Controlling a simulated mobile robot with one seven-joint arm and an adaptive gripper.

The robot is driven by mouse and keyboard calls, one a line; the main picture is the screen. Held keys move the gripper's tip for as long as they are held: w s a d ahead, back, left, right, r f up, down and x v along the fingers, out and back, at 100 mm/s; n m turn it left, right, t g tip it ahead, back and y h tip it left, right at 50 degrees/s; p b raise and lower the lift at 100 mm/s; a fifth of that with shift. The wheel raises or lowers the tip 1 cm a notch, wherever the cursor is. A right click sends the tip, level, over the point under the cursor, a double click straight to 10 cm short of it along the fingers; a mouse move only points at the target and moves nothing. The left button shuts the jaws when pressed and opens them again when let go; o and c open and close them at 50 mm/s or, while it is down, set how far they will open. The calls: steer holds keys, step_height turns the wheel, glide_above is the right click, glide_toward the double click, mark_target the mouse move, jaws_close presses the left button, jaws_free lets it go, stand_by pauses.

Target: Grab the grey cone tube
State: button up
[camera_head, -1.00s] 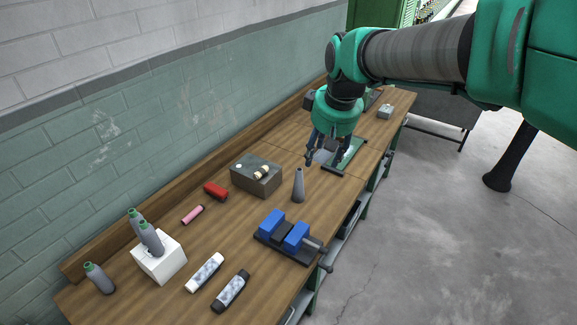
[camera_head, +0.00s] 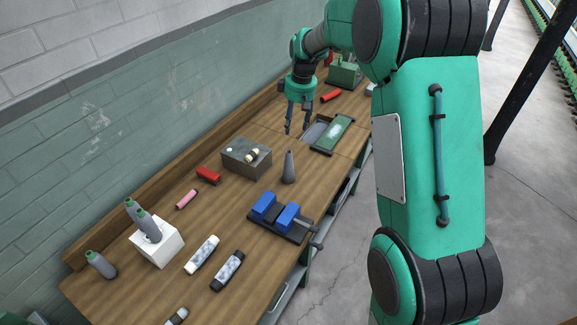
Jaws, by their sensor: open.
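A grey cone tube (camera_head: 289,167) stands upright on the wooden workbench (camera_head: 215,222), narrow end up, between a grey box and a blue vise. My gripper (camera_head: 296,130) is open with its fingers pointing down. In the picture it is above the cone tube, apart from it, and it appears farther along the bench. Nothing shows between the fingers.
The grey box (camera_head: 247,158) and blue vise (camera_head: 281,217) flank the cone. A green tray (camera_head: 332,133) lies beyond. Green-capped grey bottles (camera_head: 149,229) sit on a white block (camera_head: 157,249). A wall (camera_head: 120,130) runs behind the bench.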

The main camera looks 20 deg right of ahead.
steer(key=n+p, duration=0.1)
glide_above(289, 151)
steer(key=s+d, duration=0.1)
step_height(289, 151, down, 7)
steer(key=shift+s+d+f+g, duration=0.1)
steer(key=shift+s+f+g, duration=0.1)
steer(key=shift+g, duration=0.1)
steer(key=shift+w+a+f+p, duration=0.1)
steer(key=shift+a+f, duration=0.05)
steer(key=shift+f, duration=1.25)
steer(key=shift+w+a+f+p, duration=0.1)
steer(key=shift+w+f+p, duration=0.05)
steer(key=shift+f, duration=1.25)
steer(key=shift+w+a+f+p, duration=0.1)
steer(key=shift+a+f, duration=0.05)
steer(key=shift+f, duration=1.25)
steer(key=shift+w+a+f+p, duration=0.15)
steer(key=shift+f, duration=1.15)
steer(key=shift+w+a+f+p, duration=0.1)
steer(key=shift+a+f+p, duration=0.05)
steer(key=shift+f, duration=1.15)
steer(key=c, duration=1)
